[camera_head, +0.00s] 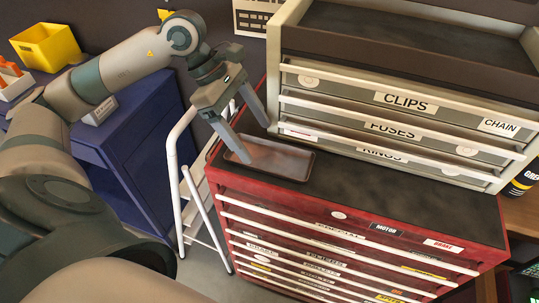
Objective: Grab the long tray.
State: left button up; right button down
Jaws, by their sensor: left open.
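The long tray (284,162) is a shallow, dark grey-brown tray with a raised rim. It lies flat on the black top of the red tool cabinet, near its left end. My left gripper (256,143) comes in from the upper left and is open. Its two fingers point down at the tray, one over the tray's left end and one farther back near its rear edge. I cannot tell whether the fingers touch the tray. The fingers cover part of the tray's left side. My right gripper is not in view.
A beige drawer chest (400,125) labelled Clips, Fuses and Rings stands close behind the tray. The red cabinet (340,240) has long white handles in front. A white folding frame (187,190) stands left of it. The black cabinet top right of the tray is clear.

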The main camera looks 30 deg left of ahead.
aim_at(272, 161)
pick_arm(q)
jog(key=shift+d+f, duration=0.1)
jog(key=shift+f, duration=0.1)
jog(key=shift+w+d+f+p, duration=0.2)
jog(key=shift+d+f+p, duration=0.2)
jog(key=shift+f+p, duration=0.3)
jog(key=p+x, duration=0.1)
jog(key=x, duration=0.1)
jog(key=shift+w+d+f, duration=0.1)
jog(key=shift+d+f, duration=0.1)
jog(key=shift+f, duration=0.15)
jog(key=shift+w+d+f+p, duration=0.1)
jog(key=shift+d+f+p, duration=0.05)
jog(key=shift+f+p, duration=0.2)
jog(key=shift+c, duration=0.4)
jog(key=c, duration=0.9)
